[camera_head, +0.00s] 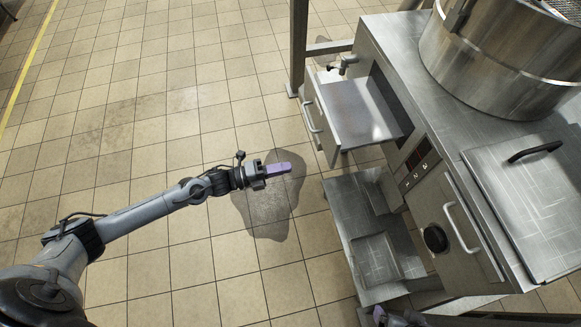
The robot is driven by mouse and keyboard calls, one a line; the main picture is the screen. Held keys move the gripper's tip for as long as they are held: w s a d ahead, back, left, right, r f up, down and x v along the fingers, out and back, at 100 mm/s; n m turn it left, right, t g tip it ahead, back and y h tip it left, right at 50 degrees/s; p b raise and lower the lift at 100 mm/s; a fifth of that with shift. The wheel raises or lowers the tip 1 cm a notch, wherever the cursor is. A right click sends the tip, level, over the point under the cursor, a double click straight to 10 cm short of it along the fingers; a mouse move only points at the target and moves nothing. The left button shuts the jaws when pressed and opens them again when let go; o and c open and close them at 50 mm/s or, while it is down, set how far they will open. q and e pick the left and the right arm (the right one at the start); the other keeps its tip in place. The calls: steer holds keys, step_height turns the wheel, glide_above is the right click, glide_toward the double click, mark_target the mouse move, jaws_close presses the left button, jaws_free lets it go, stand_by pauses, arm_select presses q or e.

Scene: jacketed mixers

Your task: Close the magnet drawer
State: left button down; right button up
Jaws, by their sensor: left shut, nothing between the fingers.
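The drawer (360,112), which I take to be the magnet drawer, stands pulled out from the left side of the steel mixer unit. Its front faces left and carries a bar handle (311,117). My left gripper (288,168) is shut and empty, with purple fingertips pointing right. In the picture it is left of and below the drawer front, with a gap between them.
A large steel vessel (490,62) stands on the unit. A control panel (418,165), a second handled front (462,228) and a black-handled lid (530,195) are to the right. A low steel shelf (350,215) juts out below the drawer. Tiled floor left is clear.

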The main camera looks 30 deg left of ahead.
mark_target(333, 158)
arm_select(q)
steer(key=b+x, duration=0.1)
steer(key=x, duration=1.1)
steer(key=shift+w+d, duration=0.1)
steer(key=shift+d, duration=0.25)
